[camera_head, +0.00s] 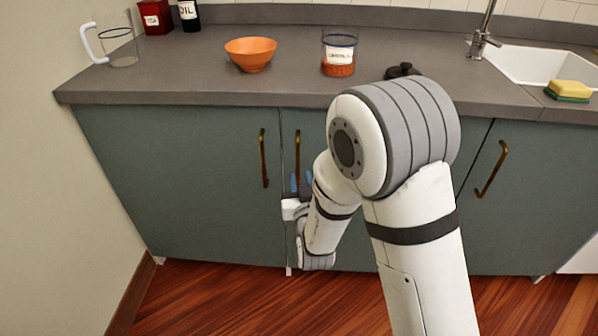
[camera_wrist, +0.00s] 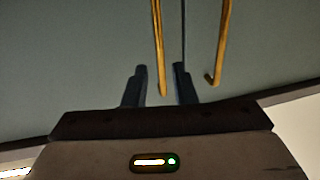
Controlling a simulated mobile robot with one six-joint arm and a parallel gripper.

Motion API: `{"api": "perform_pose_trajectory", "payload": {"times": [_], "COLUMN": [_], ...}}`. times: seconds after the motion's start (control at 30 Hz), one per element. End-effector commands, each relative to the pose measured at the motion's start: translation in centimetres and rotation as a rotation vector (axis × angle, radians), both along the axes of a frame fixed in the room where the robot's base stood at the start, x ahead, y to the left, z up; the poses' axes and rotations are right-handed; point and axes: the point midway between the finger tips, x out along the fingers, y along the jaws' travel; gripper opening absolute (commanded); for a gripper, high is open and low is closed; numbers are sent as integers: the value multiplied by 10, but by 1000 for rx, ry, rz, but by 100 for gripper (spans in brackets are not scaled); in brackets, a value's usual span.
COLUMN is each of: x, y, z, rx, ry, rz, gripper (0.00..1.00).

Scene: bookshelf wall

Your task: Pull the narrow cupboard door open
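The narrow cupboard door (camera_head: 289,125) is grey-green and looks shut, flush with its neighbours; my arm covers much of it. Its upright brass handle (camera_head: 297,148) is near its left edge, and also shows in the wrist view (camera_wrist: 157,40). My gripper (camera_head: 301,181) is at the lower part of this handle. In the wrist view my gripper (camera_wrist: 158,84) is open, with one dark finger on each side of the handle's end and gaps on both sides. I cannot tell how deep the handle sits between the fingers.
The wide left door (camera_head: 180,180) has its own brass handle (camera_head: 263,158), close beside; it shows right of the fingers in the wrist view (camera_wrist: 223,40). The grey countertop (camera_head: 190,85) overhangs above, holding an orange bowl (camera_head: 250,54) and a glass jar (camera_head: 338,55). Wooden floor lies below.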

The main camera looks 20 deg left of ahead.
Motion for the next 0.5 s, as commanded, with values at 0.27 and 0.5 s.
{"api": "perform_pose_trajectory", "payload": {"times": [0.27, 0.5], "x": [36, 63], "y": [16, 29], "z": [0, 0], "rx": [3, 2], "ry": [-5, -4], "rz": [-1, -1], "gripper": [25, 25]}}
